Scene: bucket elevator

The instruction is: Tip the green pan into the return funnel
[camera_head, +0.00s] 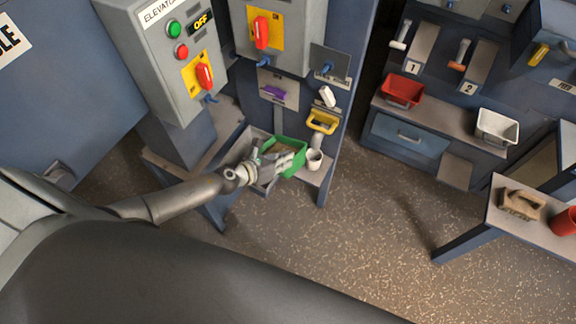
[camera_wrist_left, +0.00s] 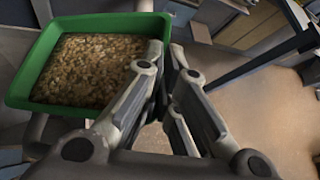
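In the left wrist view the pan (camera_wrist_left: 32,72) is full of brown grains and looks roughly upright. My left gripper (camera_head: 282,162) is at the pan's near side. In the left wrist view its fingers (camera_wrist_left: 168,52) stand close together, one on either side of the pan's right wall, and look closed on it. I cannot tell for sure whether the grey bin is the return funnel. My right gripper is not in view.
A white cup (camera_head: 314,159) stands close to the right of the pan, with a yellow handle (camera_head: 322,122) above it. A red tray (camera_head: 402,91) and a white tray (camera_head: 497,127) sit on the far bench. The speckled floor (camera_head: 350,235) is clear.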

